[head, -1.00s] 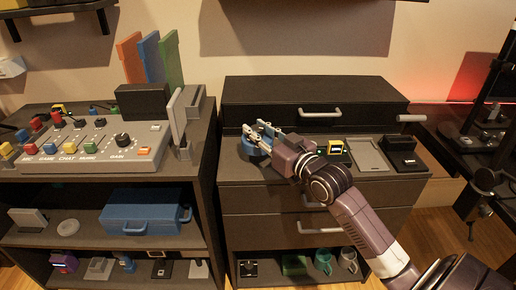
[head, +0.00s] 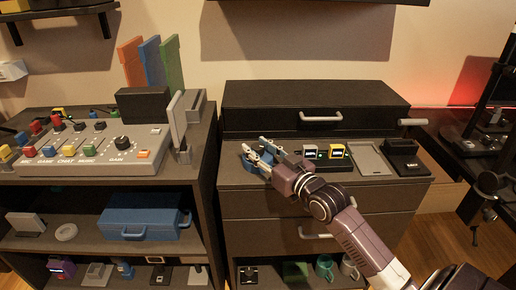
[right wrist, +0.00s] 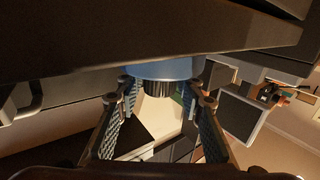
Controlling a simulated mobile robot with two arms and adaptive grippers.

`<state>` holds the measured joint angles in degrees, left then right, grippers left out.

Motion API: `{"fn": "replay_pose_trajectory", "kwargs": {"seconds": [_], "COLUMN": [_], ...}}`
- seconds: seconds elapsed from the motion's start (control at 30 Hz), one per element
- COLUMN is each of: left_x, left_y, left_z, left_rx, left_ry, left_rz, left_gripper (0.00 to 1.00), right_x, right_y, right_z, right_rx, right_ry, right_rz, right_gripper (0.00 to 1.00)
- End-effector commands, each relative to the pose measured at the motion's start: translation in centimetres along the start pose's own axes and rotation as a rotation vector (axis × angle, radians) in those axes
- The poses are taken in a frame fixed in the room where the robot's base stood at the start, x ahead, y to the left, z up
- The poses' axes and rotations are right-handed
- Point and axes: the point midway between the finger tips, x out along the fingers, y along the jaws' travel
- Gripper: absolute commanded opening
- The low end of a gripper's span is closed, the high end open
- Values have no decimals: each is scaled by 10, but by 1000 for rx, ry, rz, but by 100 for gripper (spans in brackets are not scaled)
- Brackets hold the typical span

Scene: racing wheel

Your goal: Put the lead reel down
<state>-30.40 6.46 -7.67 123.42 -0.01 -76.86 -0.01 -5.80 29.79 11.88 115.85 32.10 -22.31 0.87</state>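The lead reel (head: 266,146) is blue and sits at the left end of the black cabinet's top, partly hidden by my right gripper. In the right wrist view the blue reel (right wrist: 165,68) shows with a dark round hub just beyond the fingertips. My right gripper (head: 258,157) is at the reel, its two fingers spread apart. In the right wrist view the gripper (right wrist: 160,92) has visible space between its fingers, one toward each side of the reel. Whether a finger still touches it is hard to tell. My left gripper is not in view.
A raised black box (head: 270,108) stands behind. A mixer panel (head: 90,148) is on the left shelf unit.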

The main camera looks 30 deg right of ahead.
Motion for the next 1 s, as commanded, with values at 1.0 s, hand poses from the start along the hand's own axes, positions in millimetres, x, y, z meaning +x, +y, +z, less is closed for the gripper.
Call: {"fn": "replay_pose_trajectory", "kwargs": {"seconds": [1.0], "left_x": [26], "left_y": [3], "left_z": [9], "left_rx": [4], "left_ry": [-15], "left_rz": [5], "left_gripper": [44], "right_x": [-94], "right_y": [0], "right_z": [-1], "right_rx": [-2], "right_ry": [-3], "right_rz": [0], "right_gripper": [43]}}
